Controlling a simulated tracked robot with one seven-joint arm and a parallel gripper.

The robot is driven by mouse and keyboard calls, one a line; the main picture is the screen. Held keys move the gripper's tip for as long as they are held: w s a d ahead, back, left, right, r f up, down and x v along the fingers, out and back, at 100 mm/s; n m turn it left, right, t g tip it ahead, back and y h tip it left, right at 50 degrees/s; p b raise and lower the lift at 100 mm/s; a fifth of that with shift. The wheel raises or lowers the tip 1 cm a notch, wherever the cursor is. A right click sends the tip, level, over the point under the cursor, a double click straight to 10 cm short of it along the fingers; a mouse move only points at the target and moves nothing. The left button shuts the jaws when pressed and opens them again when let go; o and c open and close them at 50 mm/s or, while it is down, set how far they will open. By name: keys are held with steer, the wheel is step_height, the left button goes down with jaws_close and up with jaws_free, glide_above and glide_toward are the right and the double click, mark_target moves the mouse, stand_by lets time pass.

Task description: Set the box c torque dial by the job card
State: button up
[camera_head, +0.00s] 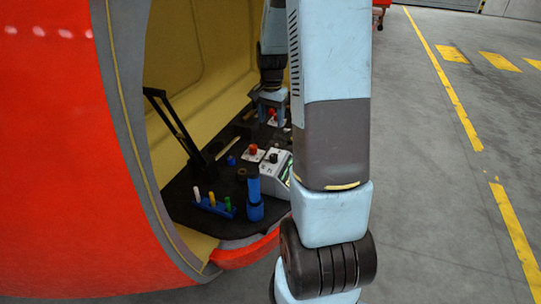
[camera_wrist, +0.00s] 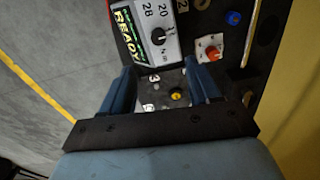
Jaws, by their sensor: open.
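A white and grey box with a black dial (camera_wrist: 158,36) shows in the wrist view, with the numbers 20 and 28 beside the dial and a green READY display (camera_wrist: 123,18). The same box (camera_head: 277,172) stands at the right of the dark bench in the head view. My gripper (camera_wrist: 160,68) is open and empty, pointing down past this box. A grey surface with a yellow-topped black knob (camera_wrist: 178,95) and a mark like 3 lies between and below its fingers. In the head view my gripper (camera_head: 271,104) is over the bench's far part. I cannot read a box letter or find the job card.
A white box with a red knob (camera_wrist: 210,52) sits close to the right finger. A blue cap (camera_wrist: 234,17) lies beyond it. A rack of coloured pegs (camera_head: 214,205) and a blue cylinder (camera_head: 254,198) stand at the bench front. A dark strut (camera_head: 175,125) rises at left.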

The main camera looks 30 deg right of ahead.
mark_target(274, 156)
steer(key=shift+m, duration=0.4)
steer(key=f, duration=0.5)
steer(key=d+f, duration=0.1)
steer(key=f, duration=0.5)
steer(key=w+d+f, duration=0.1)
steer(key=f, duration=0.5)
